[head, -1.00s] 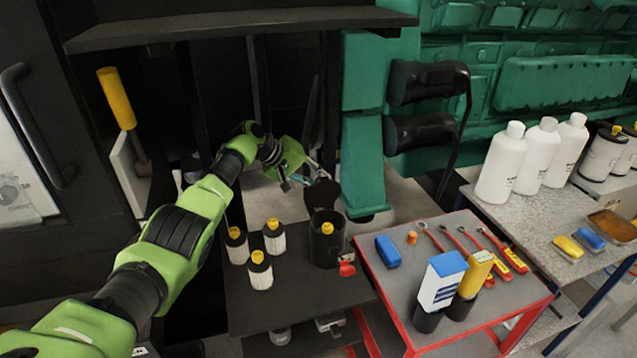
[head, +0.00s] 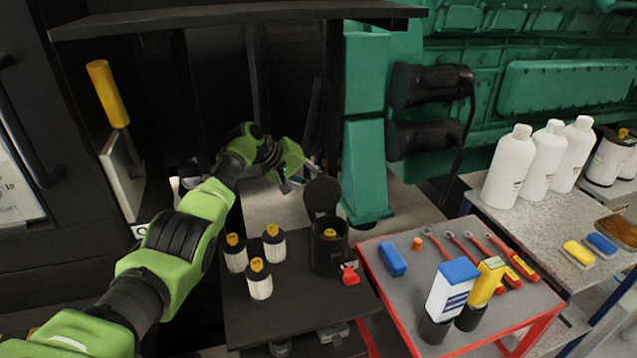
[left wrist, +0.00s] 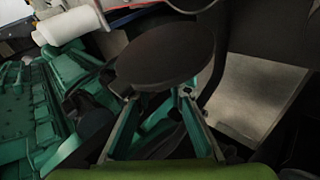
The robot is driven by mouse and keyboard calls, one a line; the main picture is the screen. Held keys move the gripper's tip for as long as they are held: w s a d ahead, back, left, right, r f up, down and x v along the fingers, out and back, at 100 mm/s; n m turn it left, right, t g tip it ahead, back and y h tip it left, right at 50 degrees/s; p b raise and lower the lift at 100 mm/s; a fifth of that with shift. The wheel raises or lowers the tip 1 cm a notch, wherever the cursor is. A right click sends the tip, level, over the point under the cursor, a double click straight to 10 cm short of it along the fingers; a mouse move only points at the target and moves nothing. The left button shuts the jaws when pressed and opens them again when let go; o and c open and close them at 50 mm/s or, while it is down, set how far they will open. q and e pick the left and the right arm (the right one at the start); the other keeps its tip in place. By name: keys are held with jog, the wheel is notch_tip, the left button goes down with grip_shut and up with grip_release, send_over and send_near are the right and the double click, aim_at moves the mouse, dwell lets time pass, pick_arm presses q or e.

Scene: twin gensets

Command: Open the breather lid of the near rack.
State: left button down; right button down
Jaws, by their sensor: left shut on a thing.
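The breather lid (head: 322,195) is a round black disc standing tilted up at the back of a black canister (head: 328,254) on the dark rack shelf. The canister's mouth is uncovered, and a yellow-topped cartridge (head: 329,234) shows inside. My left gripper (head: 308,171) is behind the canister, at the lid's upper left edge, and is shut on the lid. In the left wrist view the lid (left wrist: 165,55) fills the space just beyond the fingertips (left wrist: 160,97); their exact contact is partly hidden. My right gripper is not in view.
Several white cartridges with yellow tops (head: 260,279) stand left of the canister, near my left forearm. A red clip (head: 350,275) sits at its right. A red-edged tool table (head: 400,285) is at right. A shelf (head: 240,15) overhangs the arm.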

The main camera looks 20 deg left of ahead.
pick_arm(q)
jog(key=shift+s+a+f, duration=0.15)
jog(key=shift+a+f, duration=0.05)
jog(key=shift+f, duration=0.25)
jog(key=c, duration=1.9)
grip_release()
jog(key=shift+w, duration=0.25)
jog(key=shift+r, duration=0.1)
jog(key=shift+s+a+r, duration=0.15)
jog(key=shift+s+r, duration=0.1)
jog(key=shift+r, duration=0.1)
jog(key=v, duration=1.1)
jog(key=shift+a, duration=0.15)
